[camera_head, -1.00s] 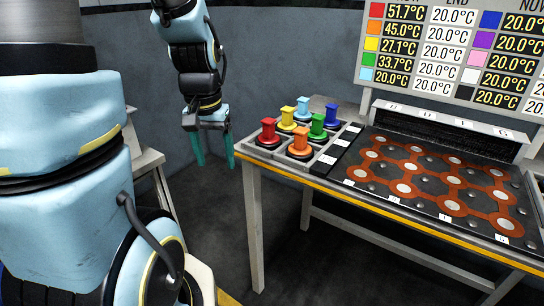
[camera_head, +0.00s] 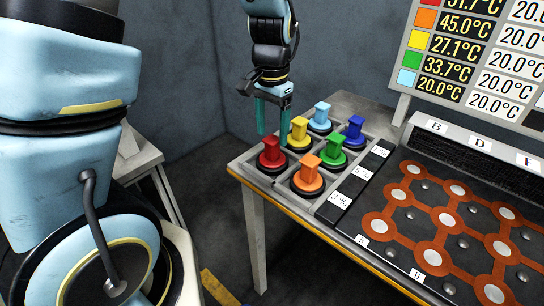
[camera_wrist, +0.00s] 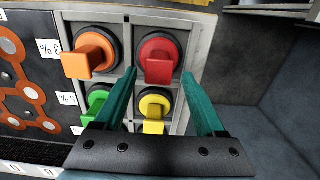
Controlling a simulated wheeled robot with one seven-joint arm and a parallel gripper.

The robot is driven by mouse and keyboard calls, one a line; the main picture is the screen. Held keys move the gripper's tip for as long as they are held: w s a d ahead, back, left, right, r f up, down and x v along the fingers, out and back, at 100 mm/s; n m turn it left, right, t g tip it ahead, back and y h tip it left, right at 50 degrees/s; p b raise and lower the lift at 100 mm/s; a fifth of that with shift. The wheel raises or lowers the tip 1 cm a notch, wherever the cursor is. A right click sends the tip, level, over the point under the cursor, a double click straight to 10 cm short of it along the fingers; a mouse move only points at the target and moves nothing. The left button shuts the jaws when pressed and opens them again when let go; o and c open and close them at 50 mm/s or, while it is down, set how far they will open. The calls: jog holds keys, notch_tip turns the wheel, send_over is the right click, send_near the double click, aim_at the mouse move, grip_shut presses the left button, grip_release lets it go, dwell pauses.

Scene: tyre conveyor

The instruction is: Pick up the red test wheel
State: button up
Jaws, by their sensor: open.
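My gripper (camera_head: 272,118) is open and empty, with teal fingers pointing down just behind and above the red wheel. In the wrist view my gripper (camera_wrist: 164,75) has its fingers spread, with the yellow wheel (camera_wrist: 155,108) between them. No finger visibly grips anything.
Orange (camera_head: 307,177), green (camera_head: 333,150), light blue (camera_head: 321,117) and blue (camera_head: 354,132) wheels sit close by in the rack. A board with orange tracks (camera_head: 443,235) lies to the right, under a temperature display (camera_head: 470,60).

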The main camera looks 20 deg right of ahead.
aim_at(272, 139)
jog(key=shift+s+f+p, duration=0.1)
jog(key=shift+f+p, duration=0.9)
jog(key=shift+f, duration=1.7)
jog(key=shift+c, duration=0.4)
grip_shut()
